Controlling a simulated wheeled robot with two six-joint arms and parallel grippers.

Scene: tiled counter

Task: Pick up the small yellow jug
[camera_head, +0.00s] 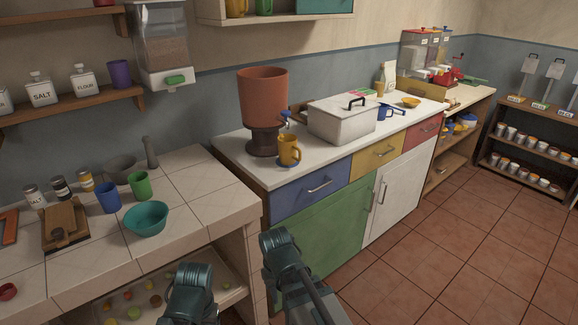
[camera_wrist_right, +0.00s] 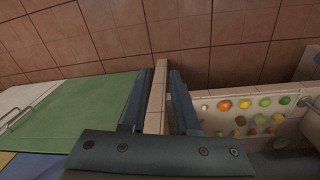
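The small yellow jug (camera_head: 289,149) stands upright on the white counter top (camera_head: 233,145), close to the front edge, beside the foot of a large clay-coloured vessel (camera_head: 263,105). It does not show in the right wrist view. My right gripper (camera_wrist_right: 161,88) shows in the right wrist view with its two dark fingers apart and nothing between them. Behind the gap are a pale counter edge and floor tiles. In the head view my right arm is low in front of the counters, well below the jug, and its fingertips cannot be made out. My left gripper is not seen.
A white lidded box (camera_head: 341,122) stands right of the jug. A tiled counter (camera_head: 185,190) at left holds a teal bowl (camera_head: 146,219), a blue cup (camera_head: 107,198) and a green cup (camera_head: 139,185). The green cabinet door (camera_head: 322,231) is below the jug. Open floor lies at right.

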